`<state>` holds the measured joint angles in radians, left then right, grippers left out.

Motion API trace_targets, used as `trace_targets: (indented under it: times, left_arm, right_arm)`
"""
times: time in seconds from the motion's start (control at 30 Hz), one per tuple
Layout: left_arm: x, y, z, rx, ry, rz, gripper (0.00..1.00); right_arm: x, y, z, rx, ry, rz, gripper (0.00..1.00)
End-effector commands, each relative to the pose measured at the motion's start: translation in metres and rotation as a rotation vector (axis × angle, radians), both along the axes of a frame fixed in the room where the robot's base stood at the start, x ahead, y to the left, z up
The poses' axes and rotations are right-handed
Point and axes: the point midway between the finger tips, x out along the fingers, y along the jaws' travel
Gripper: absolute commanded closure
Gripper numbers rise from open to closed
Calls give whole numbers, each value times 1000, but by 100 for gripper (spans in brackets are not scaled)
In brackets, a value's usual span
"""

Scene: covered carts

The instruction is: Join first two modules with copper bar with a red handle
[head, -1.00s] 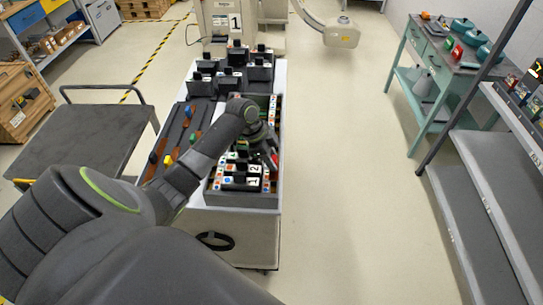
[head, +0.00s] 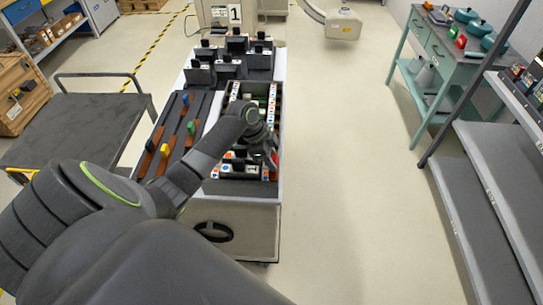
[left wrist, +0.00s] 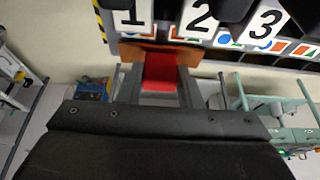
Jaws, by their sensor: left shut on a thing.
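My left gripper (head: 268,158) is over the right front part of the dark module tray (head: 240,188) on the cart. In the left wrist view it is shut on the red handle (left wrist: 160,72) of a copper bar (left wrist: 150,48). The bar lies crosswise just in front of the slots marked with coloured symbols, below modules labelled 1 (left wrist: 131,18), 2 (left wrist: 199,18) and 3 (left wrist: 264,24). I cannot tell whether the bar touches the slots. My arm and gripper hide part of the module row in the head view. My right gripper is not in view.
Several black modules (head: 232,60) stand at the cart's back. A flat trolley (head: 70,130) is left; grey shelves (head: 470,190) and a green bench (head: 440,65) are right. Floor right of the cart is clear.

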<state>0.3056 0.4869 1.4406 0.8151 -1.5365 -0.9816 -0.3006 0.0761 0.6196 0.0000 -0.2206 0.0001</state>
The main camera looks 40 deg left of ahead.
Motion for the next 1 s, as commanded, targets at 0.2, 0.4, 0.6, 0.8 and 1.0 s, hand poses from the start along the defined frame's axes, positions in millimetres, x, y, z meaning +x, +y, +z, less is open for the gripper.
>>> trace_targets:
  times: [0.2, 0.4, 0.6, 0.8, 1.0]
  left_arm:
    - [0, 0, -3, 0, 0, 0, 91]
    - [0, 0, -2, 0, 0, 0, 91]
    - [0, 0, -3, 0, 0, 0, 91]
    - [0, 0, -5, 0, 0, 1, 64]
    - [0, 0, -5, 0, 0, 1, 42]
  right_arm:
    - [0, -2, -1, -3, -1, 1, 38]
    - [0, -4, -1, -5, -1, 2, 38]
    - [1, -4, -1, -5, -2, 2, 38]
    - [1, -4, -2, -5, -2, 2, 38]
    - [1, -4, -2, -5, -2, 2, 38]
